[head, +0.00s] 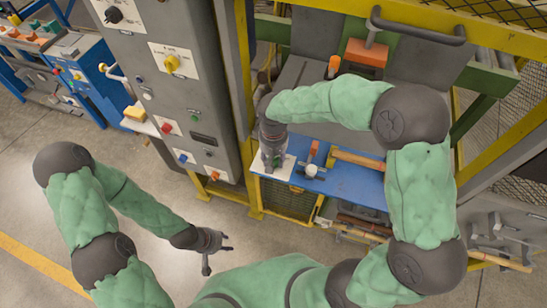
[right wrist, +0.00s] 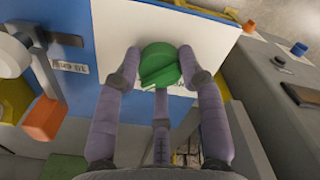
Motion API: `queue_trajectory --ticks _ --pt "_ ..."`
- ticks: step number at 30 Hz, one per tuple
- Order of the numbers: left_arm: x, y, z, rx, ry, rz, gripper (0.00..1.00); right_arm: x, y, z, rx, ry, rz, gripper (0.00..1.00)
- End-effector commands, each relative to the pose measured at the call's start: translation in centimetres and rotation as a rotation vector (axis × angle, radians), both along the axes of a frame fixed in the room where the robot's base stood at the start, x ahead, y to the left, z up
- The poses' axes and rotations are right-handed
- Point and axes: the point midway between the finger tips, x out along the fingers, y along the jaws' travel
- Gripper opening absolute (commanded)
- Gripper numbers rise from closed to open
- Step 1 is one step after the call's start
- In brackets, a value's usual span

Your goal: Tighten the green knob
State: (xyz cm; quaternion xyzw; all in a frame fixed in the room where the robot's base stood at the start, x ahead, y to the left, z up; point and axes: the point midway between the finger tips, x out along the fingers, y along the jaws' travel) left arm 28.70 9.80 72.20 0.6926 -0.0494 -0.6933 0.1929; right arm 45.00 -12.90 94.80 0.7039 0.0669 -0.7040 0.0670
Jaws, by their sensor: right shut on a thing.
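The green knob (right wrist: 160,66) is round with a raised grip bar and sits on a white plate (right wrist: 212,42) on a blue panel. In the right wrist view my right gripper (right wrist: 160,72) has a finger on each side of the knob and is shut on it. A third finger below partly covers the plate. In the head view my right gripper (head: 272,158) reaches down to the white plate at the blue surface's left end and largely hides the knob. My left gripper (head: 218,254) is open and empty, low over the floor, away from the knob.
A grey control cabinet (head: 185,95) with several knobs and buttons stands left of the right gripper, beside a yellow post (head: 243,60). The blue bench panel (head: 350,185) holds a white round fitting (head: 311,170) and a wooden bar (head: 358,159). Floor around the left gripper is clear.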

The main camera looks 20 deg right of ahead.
Motion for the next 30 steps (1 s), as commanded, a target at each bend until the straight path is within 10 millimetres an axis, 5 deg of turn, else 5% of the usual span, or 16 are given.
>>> queue_trajectory --ticks 14,15,17,30 --pt "0.00 0.00 -0.03 0.000 0.000 0.000 0.40 -0.01 0.04 -0.01 0.001 0.000 -0.015 0.07" --pt "0.00 0.00 -0.03 0.000 0.000 0.000 0.40 -0.01 0.04 -0.01 0.001 0.000 -0.015 0.46" --pt "0.00 0.00 -0.03 0.000 0.000 0.000 0.40 -0.01 0.03 -0.01 0.001 0.000 -0.015 0.63" --pt "0.01 0.00 -0.03 0.000 0.000 0.000 0.40 0.08 0.02 0.59 0.001 -0.003 -0.014 0.64"
